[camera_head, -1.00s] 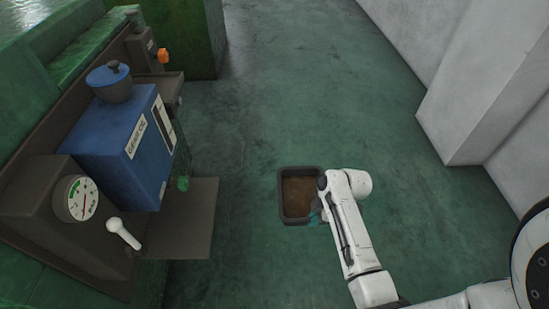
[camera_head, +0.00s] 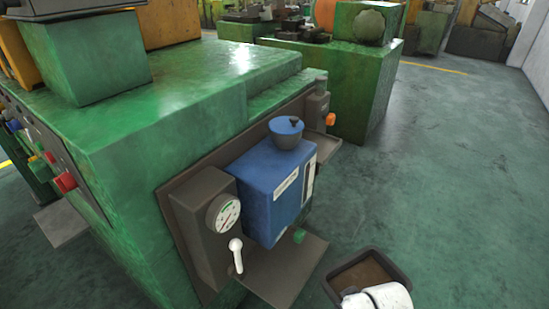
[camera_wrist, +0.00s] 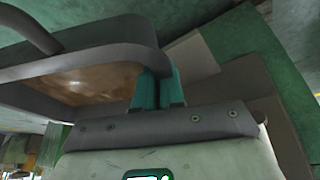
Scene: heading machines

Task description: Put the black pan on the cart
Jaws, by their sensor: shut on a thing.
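The black pan (camera_head: 362,273) is a dark rectangular tray with a brown inside. It is at the lower middle of the head view, in front of the green machine and just right of its low plate. My gripper (camera_wrist: 158,90) shows in the wrist view with its teal fingers shut on the edge of the pan (camera_wrist: 105,58). In the head view my white wrist covers the near corner of the pan, and the fingers are hidden. I cannot make out a cart in either view.
The green machine (camera_head: 190,95) fills the left, with a blue box (camera_head: 272,195), a gauge (camera_head: 223,214), a white lever (camera_head: 236,255) and a jutting plate (camera_head: 285,270). Another green machine (camera_head: 345,85) stands behind. Open floor (camera_head: 455,170) lies to the right.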

